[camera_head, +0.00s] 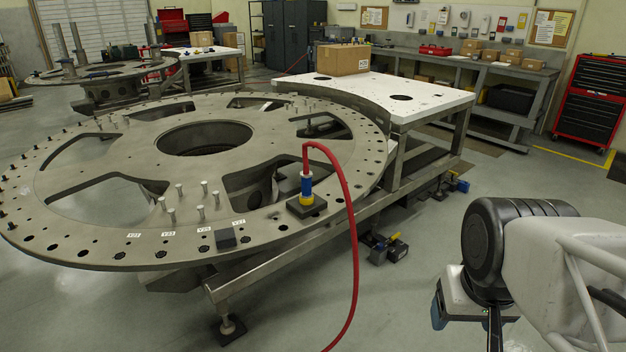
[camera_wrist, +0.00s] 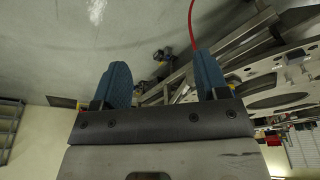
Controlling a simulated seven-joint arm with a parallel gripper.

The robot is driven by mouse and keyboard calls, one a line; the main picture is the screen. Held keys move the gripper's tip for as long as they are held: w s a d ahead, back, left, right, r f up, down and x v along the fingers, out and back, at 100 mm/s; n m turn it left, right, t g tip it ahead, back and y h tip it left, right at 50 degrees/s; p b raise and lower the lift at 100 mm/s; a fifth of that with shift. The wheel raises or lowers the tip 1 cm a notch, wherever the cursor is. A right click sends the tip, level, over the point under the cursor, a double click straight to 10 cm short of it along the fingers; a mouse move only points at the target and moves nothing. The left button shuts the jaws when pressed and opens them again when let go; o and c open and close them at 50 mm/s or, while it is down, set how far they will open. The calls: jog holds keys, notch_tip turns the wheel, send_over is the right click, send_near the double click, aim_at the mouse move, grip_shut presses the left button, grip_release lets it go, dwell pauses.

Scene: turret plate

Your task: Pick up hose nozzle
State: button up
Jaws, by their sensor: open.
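The hose nozzle (camera_head: 306,187) is blue and yellow with a red hose (camera_head: 349,225) rising from its top. It stands upright on a small dark block on the rim of the turret plate (camera_head: 110,215) in the head view. The hose arcs over the plate's edge and hangs down to the floor. My gripper (camera_head: 468,318) is at the lower right of the head view, well apart from the nozzle and beyond the plate's edge. In the wrist view its two blue fingers (camera_wrist: 163,84) are spread with nothing between them. The wrist view shows part of the red hose, but I cannot make out the nozzle there.
A white table (camera_head: 440,97) with a cardboard box (camera_head: 343,60) adjoins the plate. Upright pins and a small dark block (camera_head: 225,239) sit on the plate near the nozzle. A metal frame (camera_head: 290,262) supports the plate. The floor between plate and gripper is mostly clear.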

jog(key=shift+w, duration=0.1)
jog(key=w+a+m+y, duration=0.3)
jog(key=w+a, duration=0.1)
jog(key=w, duration=0.7)
jog(key=w+a+m+g+y, duration=0.15)
jog(key=w+a+m, duration=0.3)
jog(key=w, duration=0.55)
jog(key=w+a+m+y, duration=0.3)
jog(key=w+a, duration=0.2)
jog(key=w, duration=0.6)
jog(key=m+t+y, duration=0.3)
jog(key=m+y, duration=0.3)
jog(key=m, duration=0.5)
send_near(306, 185)
jog(key=w+a, duration=0.2)
jog(key=w, duration=0.1)
jog(key=shift+s+a+f, duration=0.1)
jog(key=shift+s, duration=0.1)
jog(key=shift+x, duration=1.25)
